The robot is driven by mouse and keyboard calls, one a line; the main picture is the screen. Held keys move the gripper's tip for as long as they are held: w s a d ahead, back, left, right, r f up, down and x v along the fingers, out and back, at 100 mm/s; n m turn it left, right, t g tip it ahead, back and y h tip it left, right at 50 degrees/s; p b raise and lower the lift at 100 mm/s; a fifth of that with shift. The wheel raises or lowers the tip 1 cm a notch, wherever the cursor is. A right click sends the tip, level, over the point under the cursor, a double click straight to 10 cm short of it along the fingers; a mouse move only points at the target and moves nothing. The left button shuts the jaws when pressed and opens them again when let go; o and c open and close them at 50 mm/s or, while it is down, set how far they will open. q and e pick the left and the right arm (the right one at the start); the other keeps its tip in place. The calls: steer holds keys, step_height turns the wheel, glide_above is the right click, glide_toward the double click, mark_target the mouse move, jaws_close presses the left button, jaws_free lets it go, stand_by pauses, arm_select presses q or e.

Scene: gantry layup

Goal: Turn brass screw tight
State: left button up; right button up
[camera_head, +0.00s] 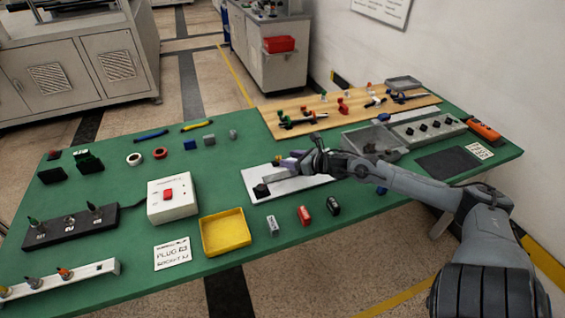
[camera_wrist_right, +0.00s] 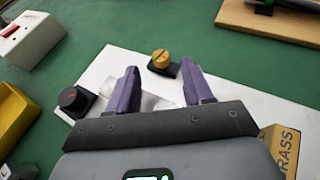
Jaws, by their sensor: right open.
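The brass screw (camera_wrist_right: 160,59) shows in the right wrist view as a round golden head with a slot across it. It sits on a small black base at the edge of a white plate (camera_wrist_right: 112,62). My right gripper (camera_head: 291,161) has purple fingers and is over this plate in the head view. Its fingers are open and empty, with the screw beyond the fingertips and between their lines in the wrist view. My left gripper is not in view.
A black knob (camera_wrist_right: 74,101) stands on the plate, left of the fingers. A block lettered BRASS (camera_wrist_right: 284,150) is at lower right. A yellow tray (camera_head: 224,252) and white switch box (camera_head: 172,207) stand left of the plate. A wooden board (camera_head: 283,107) lies behind.

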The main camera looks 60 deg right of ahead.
mark_target(279, 157)
steer(key=shift+b+x, duration=0.95)
steer(key=shift+x, duration=1.2)
steer(key=shift+c, duration=0.3)
jaws_close()
